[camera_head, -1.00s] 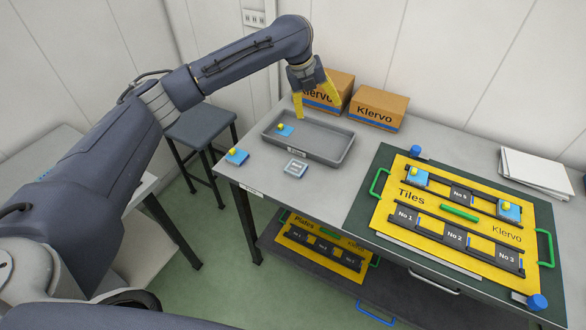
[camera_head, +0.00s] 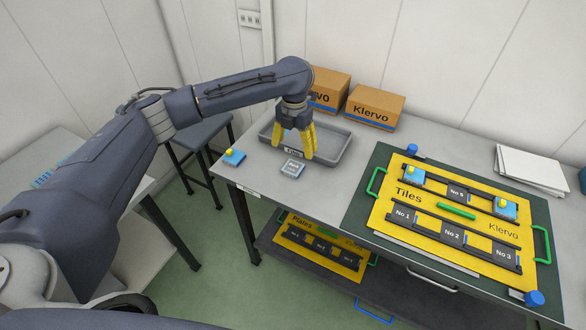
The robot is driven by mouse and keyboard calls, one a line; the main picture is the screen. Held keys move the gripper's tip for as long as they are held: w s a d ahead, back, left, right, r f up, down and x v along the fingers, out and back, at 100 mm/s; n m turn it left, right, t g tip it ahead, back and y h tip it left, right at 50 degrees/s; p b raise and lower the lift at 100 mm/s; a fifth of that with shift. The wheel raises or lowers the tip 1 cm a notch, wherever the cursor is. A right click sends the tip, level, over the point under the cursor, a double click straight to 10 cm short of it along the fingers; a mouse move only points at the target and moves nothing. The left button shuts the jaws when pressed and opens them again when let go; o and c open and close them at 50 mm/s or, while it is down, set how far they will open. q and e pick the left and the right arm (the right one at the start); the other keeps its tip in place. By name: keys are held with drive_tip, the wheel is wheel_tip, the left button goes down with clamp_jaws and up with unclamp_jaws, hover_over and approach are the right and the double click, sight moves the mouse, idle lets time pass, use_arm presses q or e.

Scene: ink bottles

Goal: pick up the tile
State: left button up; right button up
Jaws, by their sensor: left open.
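My left gripper (camera_head: 294,147) is open, its yellow fingers pointing down over the grey tray (camera_head: 340,155). A blue tile with a yellow knob, seen in the tray earlier, is now hidden behind the gripper. Two more blue tiles sit on the yellow Tiles board, one at the upper left (camera_head: 411,179) and one at the right (camera_head: 505,209). I cannot tell whether the fingers touch anything. My right gripper is out of view.
A small grey-blue square piece (camera_head: 292,169) lies in front of the tray. Two Klervo cartons (camera_head: 375,107) stand behind it. The yellow Tiles board (camera_head: 475,228), with dark numbered places and green handles, fills the table's right side. White sheets (camera_head: 530,170) lie behind it.

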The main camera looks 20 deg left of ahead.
sight(294, 165)
use_arm(q)
drive_tip(key=shift+d+f, duration=0.1)
drive_tip(key=shift+f, duration=4)
drive_tip(key=shift+c, duration=0.3)
drive_tip(key=c, duration=1.4)
drive_tip(key=shift+r, duration=0.15)
